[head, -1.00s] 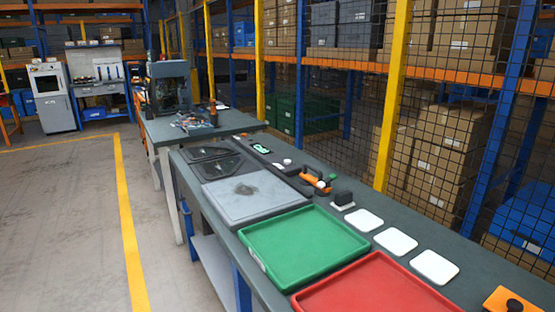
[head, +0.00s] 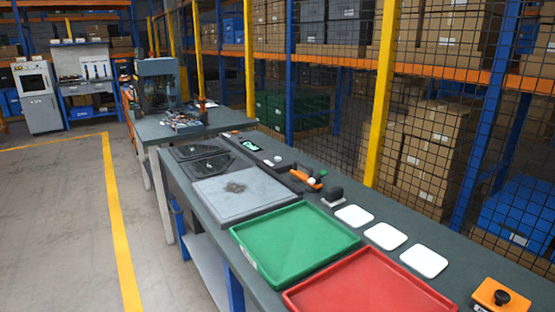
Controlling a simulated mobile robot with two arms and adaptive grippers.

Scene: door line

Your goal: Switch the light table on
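A flat square grey panel (head: 243,190) with a dark smudge at its middle lies on the long bench (head: 455,268); it looks like the light table and its surface is not lit. An orange box with a black knob (head: 500,296) sits at the bench's near right end, partly cut by the frame's lower edge. A small black block on a pale base (head: 333,196) stands right of the panel; I cannot tell which of these is the light table's switch. Neither of my grippers is in view.
A green tray (head: 294,240) and a red tray (head: 368,286) lie in front of the panel. White squares (head: 386,236) and an orange-handled tool (head: 305,178) lie along the back. A mesh fence with a yellow post (head: 380,95) stands behind. The floor (head: 60,220) at left is clear.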

